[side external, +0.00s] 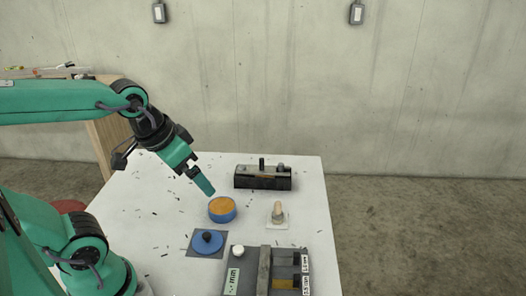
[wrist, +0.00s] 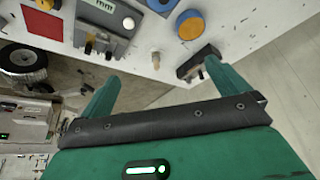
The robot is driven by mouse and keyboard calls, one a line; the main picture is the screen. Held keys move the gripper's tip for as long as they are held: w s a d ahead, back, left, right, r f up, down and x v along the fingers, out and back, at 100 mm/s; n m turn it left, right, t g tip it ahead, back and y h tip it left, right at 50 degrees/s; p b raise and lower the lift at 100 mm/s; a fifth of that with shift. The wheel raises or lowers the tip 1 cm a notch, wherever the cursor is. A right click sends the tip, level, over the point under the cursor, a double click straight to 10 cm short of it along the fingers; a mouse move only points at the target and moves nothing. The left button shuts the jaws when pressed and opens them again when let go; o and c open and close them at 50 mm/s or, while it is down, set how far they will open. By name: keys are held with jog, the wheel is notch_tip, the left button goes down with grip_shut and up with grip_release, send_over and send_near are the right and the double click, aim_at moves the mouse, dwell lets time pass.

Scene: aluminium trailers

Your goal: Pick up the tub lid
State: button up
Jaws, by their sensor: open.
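The tub lid (side external: 207,242) is a blue disc with a black knob, lying on a grey square mat (side external: 190,252) near the front left of the white table. In the wrist view the lid (wrist: 160,4) is cut off at the top edge. The blue tub (side external: 222,213), with orange contents, stands just behind the lid; the wrist view also shows it (wrist: 190,25). My gripper (side external: 205,184) is above the table, behind and above the tub and apart from the lid. Its two fingers are spread with nothing between them in the wrist view (wrist: 161,68).
A dark hand plane (side external: 262,180) lies at the back right. A wooden-topped piece (side external: 277,214) stands on a small white pad right of the tub. A grey fixture (side external: 243,263) with labels is at the front right. Dark shavings are scattered on the table.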

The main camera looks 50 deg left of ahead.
aim_at(206, 234)
jog(key=w+f+g, duration=0.1)
jog(key=f, duration=0.3)
jog(key=a+f+n+g, duration=0.1)
jog(key=f+g, duration=0.1)
jog(key=f, duration=0.3)
jog(key=w+a+f+g, duration=0.1)
jog(key=f, duration=0.3)
jog(key=shift+w+a+f+n+g, duration=0.25)
jog(key=shift+w+f+n+g, duration=0.05)
jog(key=shift+w+n, duration=0.1)
jog(key=shift+s+a+f, duration=0.1)
jog(key=shift+f, duration=0.55)
jog(key=shift+f, duration=1.3)
jog(key=shift+f, duration=0.1)
jog(key=shift+f, duration=2.5)
jog(key=c, duration=1.1)
